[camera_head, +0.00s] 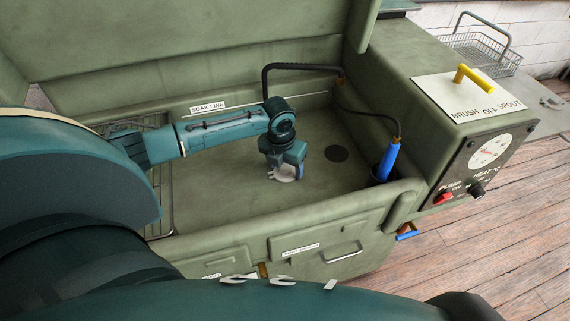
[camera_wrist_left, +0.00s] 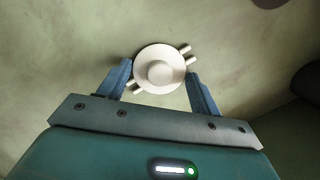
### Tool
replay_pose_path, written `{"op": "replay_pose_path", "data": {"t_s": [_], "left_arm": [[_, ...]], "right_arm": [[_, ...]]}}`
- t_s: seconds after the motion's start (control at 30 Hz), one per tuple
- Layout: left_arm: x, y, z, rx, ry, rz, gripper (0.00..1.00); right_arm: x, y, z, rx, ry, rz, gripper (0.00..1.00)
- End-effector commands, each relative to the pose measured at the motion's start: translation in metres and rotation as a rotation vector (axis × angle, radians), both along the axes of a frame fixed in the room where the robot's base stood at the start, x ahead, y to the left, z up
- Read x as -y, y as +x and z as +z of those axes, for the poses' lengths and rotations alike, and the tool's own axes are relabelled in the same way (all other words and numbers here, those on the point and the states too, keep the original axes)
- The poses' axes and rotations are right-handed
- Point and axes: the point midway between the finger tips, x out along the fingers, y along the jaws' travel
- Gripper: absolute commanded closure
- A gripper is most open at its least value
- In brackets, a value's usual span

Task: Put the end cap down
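The end cap is a pale round disc with a raised centre and small lugs on its rim. In the left wrist view the end cap (camera_wrist_left: 160,73) sits between the two blue fingers of my left gripper (camera_wrist_left: 160,80), which flank it closely and appear to touch its sides. In the head view my left gripper (camera_head: 285,174) points down inside the green wash tank (camera_head: 240,210), with the pale end cap (camera_head: 284,177) at its fingertips, low over the tank floor. I cannot tell whether the cap touches the floor. My right gripper is not in view.
A drain hole (camera_head: 337,154) lies right of the gripper. A black hose (camera_head: 300,67) arches behind it, and a blue-handled brush (camera_head: 388,160) stands in the right corner. A wire rack (camera_head: 158,185) is at the tank's left. The floor between is clear.

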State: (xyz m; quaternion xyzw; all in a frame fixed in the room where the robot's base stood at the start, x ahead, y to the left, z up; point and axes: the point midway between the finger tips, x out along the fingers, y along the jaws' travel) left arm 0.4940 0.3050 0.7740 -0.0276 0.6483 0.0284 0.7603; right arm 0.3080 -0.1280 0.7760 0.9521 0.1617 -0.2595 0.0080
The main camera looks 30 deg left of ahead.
Motion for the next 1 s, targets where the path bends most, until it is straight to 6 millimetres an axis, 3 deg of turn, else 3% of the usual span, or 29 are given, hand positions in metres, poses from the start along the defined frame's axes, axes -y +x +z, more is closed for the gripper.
{"op": "replay_pose_path", "data": {"t_s": [0.2,0.53,0.67,1.0], "left_arm": [[0.000,0.000,0.000,-0.001,0.000,0.000,0.18],[0.000,0.000,0.007,0.000,0.001,-0.001,0.18],[0.000,-0.003,0.026,0.002,0.000,-0.001,0.18],[0.000,-0.014,0.097,0.003,0.001,-0.001,0.18]], "right_arm": [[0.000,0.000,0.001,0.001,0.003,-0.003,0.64],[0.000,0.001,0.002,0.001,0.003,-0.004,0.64],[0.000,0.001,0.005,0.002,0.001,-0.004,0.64],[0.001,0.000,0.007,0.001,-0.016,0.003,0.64]]}}
